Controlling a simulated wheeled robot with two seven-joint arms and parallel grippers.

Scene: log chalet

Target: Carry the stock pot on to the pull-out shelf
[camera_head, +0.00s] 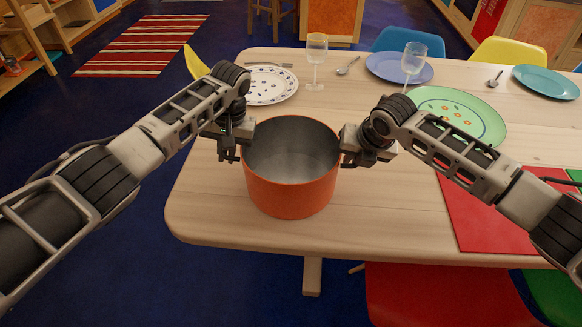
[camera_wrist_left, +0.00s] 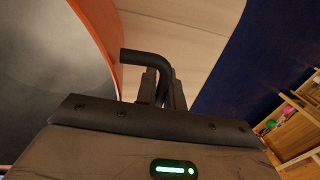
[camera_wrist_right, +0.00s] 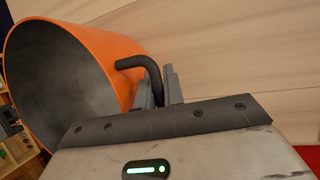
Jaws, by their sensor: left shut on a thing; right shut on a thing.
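The orange stock pot (camera_head: 290,195) is upright at the near left end of the wooden table, open at the top, with a grey, empty inside. I cannot tell whether its base touches the table. My left gripper (camera_head: 236,150) is shut on the pot's left handle; the dark handle shows between its fingers in the left wrist view (camera_wrist_left: 160,85). My right gripper (camera_head: 346,150) is shut on the right handle, which shows in the right wrist view (camera_wrist_right: 158,88). The pot's orange wall also shows in the right wrist view (camera_wrist_right: 110,60). I see no pull-out shelf.
The wooden table (camera_head: 400,222) holds a white patterned plate (camera_head: 268,86), a green plate (camera_head: 462,112), a blue plate (camera_head: 385,66), two glasses (camera_head: 316,58) and a red placemat (camera_head: 480,212). A red chair (camera_head: 430,295) stands at the near side. Blue floor is open at left.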

